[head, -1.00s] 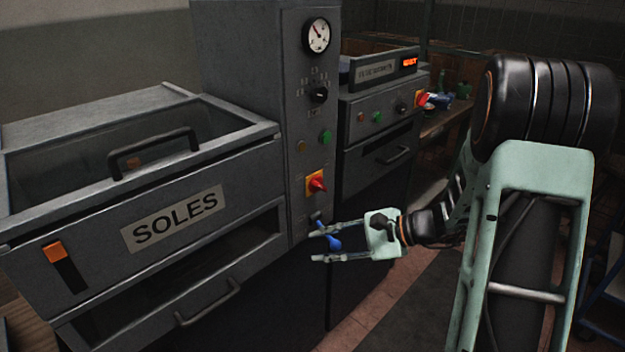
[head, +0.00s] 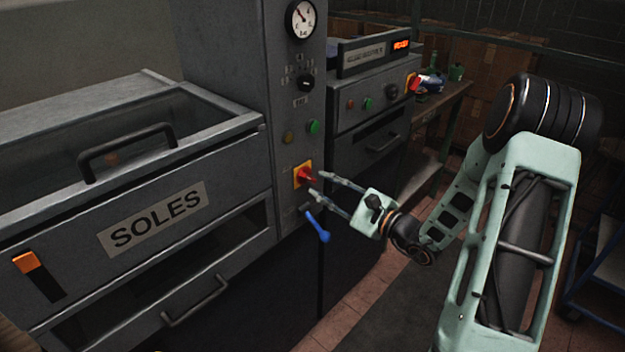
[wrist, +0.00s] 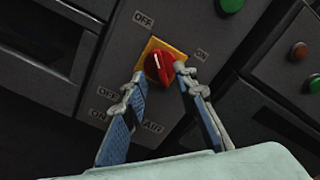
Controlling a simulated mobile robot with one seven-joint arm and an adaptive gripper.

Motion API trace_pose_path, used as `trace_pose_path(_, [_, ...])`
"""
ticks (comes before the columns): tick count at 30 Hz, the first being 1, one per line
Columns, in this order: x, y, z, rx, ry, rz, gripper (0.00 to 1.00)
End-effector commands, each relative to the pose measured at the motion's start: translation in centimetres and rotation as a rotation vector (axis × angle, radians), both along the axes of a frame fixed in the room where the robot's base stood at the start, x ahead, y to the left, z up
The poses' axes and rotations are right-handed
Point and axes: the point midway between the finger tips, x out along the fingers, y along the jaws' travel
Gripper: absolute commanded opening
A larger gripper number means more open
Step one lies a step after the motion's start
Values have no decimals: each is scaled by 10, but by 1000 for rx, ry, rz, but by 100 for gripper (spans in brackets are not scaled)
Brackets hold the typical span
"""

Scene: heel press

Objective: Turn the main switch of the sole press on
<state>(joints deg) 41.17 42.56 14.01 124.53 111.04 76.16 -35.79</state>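The main switch (head: 304,175) of the sole press is a red knob on an orange-yellow plate, on the grey control column right of the SOLES press (head: 196,225). In the wrist view the red knob (wrist: 159,67) has an OFF label above left and an ON label to the right. My gripper (head: 317,182) is open at the switch. In the wrist view its two fingertips (wrist: 158,73) are spread to either side of the knob's lower part. Whether they touch it is unclear.
A blue lever (head: 319,228), labelled AIR, sticks out just below the switch, close under my gripper. Above are green and amber buttons, a black dial and a gauge (head: 303,18). A second machine (head: 372,105) with its own red switch (head: 413,83) stands to the right.

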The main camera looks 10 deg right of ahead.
Motion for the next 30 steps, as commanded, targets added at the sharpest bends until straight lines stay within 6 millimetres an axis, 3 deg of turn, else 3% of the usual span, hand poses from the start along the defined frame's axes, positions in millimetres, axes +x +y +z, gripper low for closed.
trace_pose_path(7, [27,21,0,0,1,2,27])
trace_pose_path(18, [33,24,0,0,1,1,27])
trace_pose_path(26, [33,24,0,0,1,1,0])
trace_pose_path(30, [33,24,0,-1,1,1,0])
